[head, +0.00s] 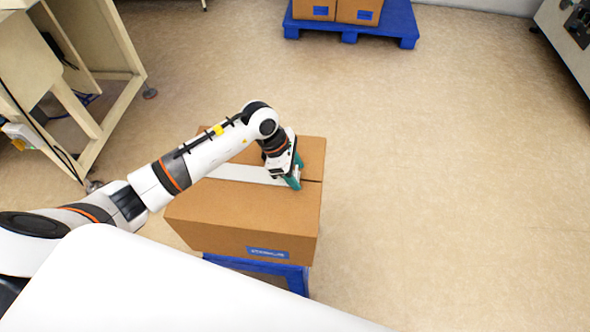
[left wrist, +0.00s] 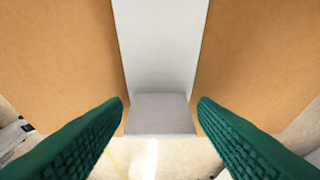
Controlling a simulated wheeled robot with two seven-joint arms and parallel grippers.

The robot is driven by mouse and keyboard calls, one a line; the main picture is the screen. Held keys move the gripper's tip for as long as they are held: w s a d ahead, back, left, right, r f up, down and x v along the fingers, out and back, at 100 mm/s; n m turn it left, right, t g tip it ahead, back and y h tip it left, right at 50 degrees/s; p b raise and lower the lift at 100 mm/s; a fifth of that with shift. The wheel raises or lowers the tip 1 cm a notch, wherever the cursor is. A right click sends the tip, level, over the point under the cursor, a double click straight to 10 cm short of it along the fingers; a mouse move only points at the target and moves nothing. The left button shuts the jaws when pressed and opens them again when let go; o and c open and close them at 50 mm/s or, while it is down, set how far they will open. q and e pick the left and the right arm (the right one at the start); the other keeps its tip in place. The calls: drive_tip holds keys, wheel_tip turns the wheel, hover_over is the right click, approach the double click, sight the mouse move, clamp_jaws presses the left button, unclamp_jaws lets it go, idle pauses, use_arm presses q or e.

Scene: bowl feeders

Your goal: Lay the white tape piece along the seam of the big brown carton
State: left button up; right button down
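The big brown carton (head: 240,218) stands closed in the middle of the head view, and its top also fills much of the left wrist view (left wrist: 65,60). The white tape piece (head: 240,173) lies as a straight strip along the seam line on its top. In the left wrist view the tape (left wrist: 161,45) runs down the middle, and its near end is a greyer section between my fingers. My left gripper (head: 294,180) is over the carton top, its green fingers (left wrist: 161,104) apart on either side of the tape end, with gaps showing. My right gripper is out of view.
The carton rests on a blue support (head: 290,277). A blue pallet (head: 400,22) with smaller cartons (head: 358,10) stands at the back. A beige bench frame (head: 118,100) is at the left and a grey machine (head: 570,30) at the upper right. The floor at the right is clear.

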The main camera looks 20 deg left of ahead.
use_arm(q)
drive_tip(key=shift+o, duration=0.4)
drive_tip(key=shift+a+r, duration=0.15)
drive_tip(key=shift+r, duration=0.15)
drive_tip(key=v, duration=1.1)
drive_tip(key=shift+r+b, duration=0.2)
drive_tip(key=shift+b, duration=0.1)
